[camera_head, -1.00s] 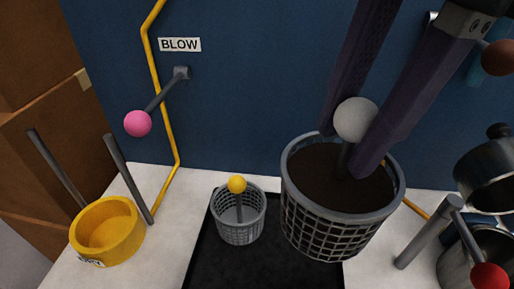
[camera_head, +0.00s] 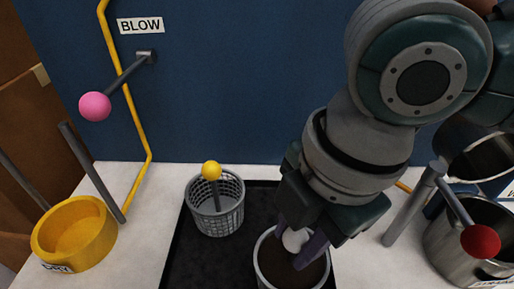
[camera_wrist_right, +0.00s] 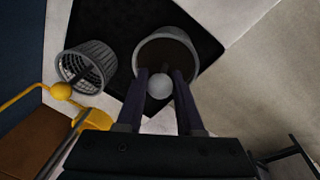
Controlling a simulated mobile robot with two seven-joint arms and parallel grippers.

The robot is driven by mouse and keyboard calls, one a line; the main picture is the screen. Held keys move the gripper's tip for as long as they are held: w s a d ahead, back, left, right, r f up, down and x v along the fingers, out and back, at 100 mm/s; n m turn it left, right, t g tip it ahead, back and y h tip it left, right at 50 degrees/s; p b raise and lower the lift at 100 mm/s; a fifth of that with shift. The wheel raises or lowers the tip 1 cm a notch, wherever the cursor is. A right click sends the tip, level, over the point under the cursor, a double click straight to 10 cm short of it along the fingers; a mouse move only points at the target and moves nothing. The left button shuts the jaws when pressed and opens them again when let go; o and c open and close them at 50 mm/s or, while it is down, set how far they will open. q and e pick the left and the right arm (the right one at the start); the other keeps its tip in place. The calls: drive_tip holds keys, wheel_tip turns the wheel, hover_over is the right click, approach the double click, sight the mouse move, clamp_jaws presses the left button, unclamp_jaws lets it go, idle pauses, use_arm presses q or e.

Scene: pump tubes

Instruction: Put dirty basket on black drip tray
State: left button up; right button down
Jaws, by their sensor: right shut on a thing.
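The dirty basket (camera_head: 263,268) is grey, filled with dark brown matter and topped by a pale ball knob (camera_head: 292,240). It also shows in the right wrist view (camera_wrist_right: 143,60). My right gripper (camera_head: 298,246) is shut on the ball knob, with one finger on each side of it in the wrist view (camera_wrist_right: 160,88). The black drip tray (camera_head: 183,262) lies flat on the white counter; it also shows in the wrist view (camera_wrist_right: 112,18). The basket is over the tray's right part; I cannot tell whether it touches. My left gripper is not in view.
An empty-looking grey basket (camera_head: 219,222) with a yellow ball knob (camera_head: 211,171) stands on the tray's left part. A yellow bowl (camera_head: 97,250) is at left, below a pink-knobbed lever (camera_head: 95,106). A metal pot (camera_head: 443,250) and red-knobbed lever (camera_head: 481,242) are at right.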

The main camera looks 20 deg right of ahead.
drive_tip(key=shift+f, duration=0.2)
drive_tip(key=c, duration=0.5)
unclamp_jaws()
drive_tip(key=shift+c, duration=0.2)
wheel_tip(320, 180, up, 12)
drive_tip(key=s+d+p, duration=0.1)
drive_tip(key=p, duration=0.2)
drive_tip(key=s+a+f+m+t+y, duration=0.2)
drive_tip(key=s+a+f+m+y, duration=0.15)
drive_tip(key=m, duration=0.65)
drive_tip(key=s+d+f+m+h, duration=0.5)
drive_tip(key=d+m, duration=0.3)
drive_tip(key=d, duration=0.3)
drive_tip(key=shift+s+f+m, duration=0.2)
drive_tip(key=shift+s+m, duration=0.2)
drive_tip(key=shift+s, duration=0.4)
